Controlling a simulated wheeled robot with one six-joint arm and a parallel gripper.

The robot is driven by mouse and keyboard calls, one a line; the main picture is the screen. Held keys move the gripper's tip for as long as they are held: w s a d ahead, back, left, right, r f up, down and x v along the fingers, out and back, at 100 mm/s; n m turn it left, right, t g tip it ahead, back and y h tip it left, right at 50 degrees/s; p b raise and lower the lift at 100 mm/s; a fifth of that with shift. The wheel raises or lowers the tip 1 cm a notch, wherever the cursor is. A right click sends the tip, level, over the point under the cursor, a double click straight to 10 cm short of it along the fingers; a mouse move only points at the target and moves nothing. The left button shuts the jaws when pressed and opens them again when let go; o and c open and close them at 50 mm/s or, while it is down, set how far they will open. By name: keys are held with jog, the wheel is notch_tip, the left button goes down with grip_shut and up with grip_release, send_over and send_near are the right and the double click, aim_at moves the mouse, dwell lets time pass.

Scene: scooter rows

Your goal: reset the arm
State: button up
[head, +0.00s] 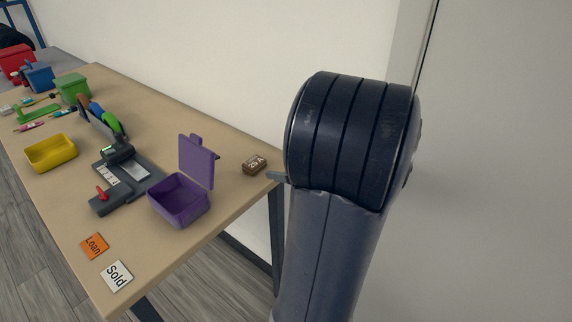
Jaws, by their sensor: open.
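My arm (345,190) rises large at the centre right of the head view, a dark banded joint on top of a blue-grey link. My gripper cannot be made out; the arm may hide it. A small grey piece (279,176) sticks out at the left of the joint, by the table corner, and I cannot tell what it is part of.
A wooden table (230,240) runs along the wall at left. On it stand an open purple box (180,205), a brown block (255,165), a grey device (128,178), a yellow bin (51,153), and orange "Loan" (95,246) and white "Sold" (116,276) cards.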

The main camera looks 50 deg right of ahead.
aim_at(256, 162)
jog(key=x, duration=0.4)
jog(key=b+x, duration=0.1)
jog(key=x, duration=0.3)
jog(key=b+x, duration=0.1)
jog(key=x, duration=0.3)
jog(key=shift+w+f, duration=0.15)
jog(key=shift+f, duration=0.2)
jog(key=shift+r+p, duration=0.45)
jog(key=shift+r, duration=0.7)
